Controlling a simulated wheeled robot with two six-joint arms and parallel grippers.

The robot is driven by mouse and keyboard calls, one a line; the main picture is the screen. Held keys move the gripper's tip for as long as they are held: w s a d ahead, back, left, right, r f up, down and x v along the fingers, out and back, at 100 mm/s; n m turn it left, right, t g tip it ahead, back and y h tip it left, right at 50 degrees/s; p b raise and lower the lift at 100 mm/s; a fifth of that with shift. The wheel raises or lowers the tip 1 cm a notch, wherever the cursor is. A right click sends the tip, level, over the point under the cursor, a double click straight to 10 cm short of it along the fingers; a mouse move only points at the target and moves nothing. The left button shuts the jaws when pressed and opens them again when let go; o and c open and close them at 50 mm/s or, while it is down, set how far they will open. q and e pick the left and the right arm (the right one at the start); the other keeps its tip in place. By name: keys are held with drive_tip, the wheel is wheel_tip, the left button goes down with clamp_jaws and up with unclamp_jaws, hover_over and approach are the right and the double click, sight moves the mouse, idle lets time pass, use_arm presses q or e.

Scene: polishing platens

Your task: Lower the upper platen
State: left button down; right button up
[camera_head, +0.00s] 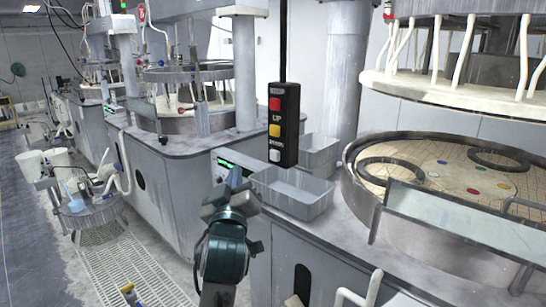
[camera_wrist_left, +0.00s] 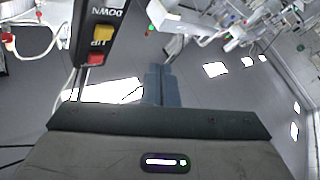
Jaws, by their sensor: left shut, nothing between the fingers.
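A black control pendant (camera_head: 284,125) hangs from a cable, with a red button at the top, a yellow one in the middle and a white one at the bottom. Its labels read UP and DOWN. It also shows upside down in the left wrist view (camera_wrist_left: 98,32). My left gripper (camera_head: 236,180) is shut and empty, below and left of the pendant, apart from it. Its fingers show in the left wrist view (camera_wrist_left: 163,72), right of the pendant. The upper platen (camera_head: 455,98) is raised above the tan lower platen (camera_head: 440,178). My right gripper is out of view.
Grey bins (camera_head: 293,192) stand on the machine ledge under the pendant. A clear guard (camera_head: 450,225) stands at the lower platen's front edge. A second machine (camera_head: 190,75) stands behind. A bucket cart (camera_head: 95,212) and floor grating (camera_head: 135,270) lie left.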

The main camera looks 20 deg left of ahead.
sight(275, 155)
use_arm(q)
drive_tip(key=w+d+b, duration=0.1)
drive_tip(key=w+d, duration=0.2)
drive_tip(key=w, duration=0.5)
drive_tip(key=shift+w+b, duration=0.2)
drive_tip(key=shift+b, duration=0.1)
idle(0.6)
idle(1.0)
drive_tip(key=shift+w, duration=0.1)
drive_tip(key=shift+w+d, duration=0.1)
drive_tip(key=shift+w, duration=0.2)
